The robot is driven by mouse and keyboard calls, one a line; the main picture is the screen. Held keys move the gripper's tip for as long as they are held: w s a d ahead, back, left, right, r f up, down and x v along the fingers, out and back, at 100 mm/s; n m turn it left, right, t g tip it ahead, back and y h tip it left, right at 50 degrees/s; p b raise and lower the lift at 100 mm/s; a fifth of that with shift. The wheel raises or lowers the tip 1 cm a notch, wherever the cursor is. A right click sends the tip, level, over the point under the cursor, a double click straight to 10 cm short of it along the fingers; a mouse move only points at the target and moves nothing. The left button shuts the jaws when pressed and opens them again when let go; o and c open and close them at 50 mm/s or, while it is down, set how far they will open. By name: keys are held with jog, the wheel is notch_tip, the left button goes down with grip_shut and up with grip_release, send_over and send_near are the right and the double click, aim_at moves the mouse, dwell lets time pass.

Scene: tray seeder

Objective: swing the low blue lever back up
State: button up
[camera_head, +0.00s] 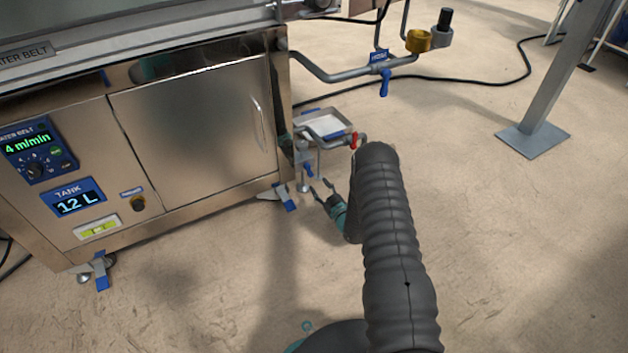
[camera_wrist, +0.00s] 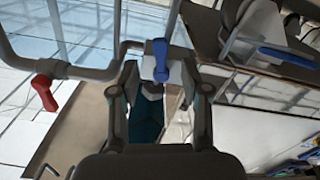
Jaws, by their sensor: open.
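The low blue lever (camera_head: 307,168) shows as a small blue piece under the low pipe, beside the machine's right corner. In the wrist view the blue lever (camera_wrist: 159,58) sits on a pale valve body, near the line between my fingertips. My gripper (camera_head: 322,190) is open, low on the right of the machine, with its fingers toward the valve. In the wrist view my gripper (camera_wrist: 160,76) has one finger on each side of the valve. I cannot tell whether either finger touches the lever.
A red lever (camera_head: 354,139) is on the same low pipe, near my arm. A metal tray (camera_head: 340,117) stands behind it. Higher up, another blue lever (camera_head: 384,82) hangs from a pipe. A blue caster pedal (camera_head: 287,197) is left of my gripper. Open floor lies in front.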

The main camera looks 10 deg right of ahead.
jog(key=shift+v, duration=2.1)
jog(key=shift+r, duration=0.1)
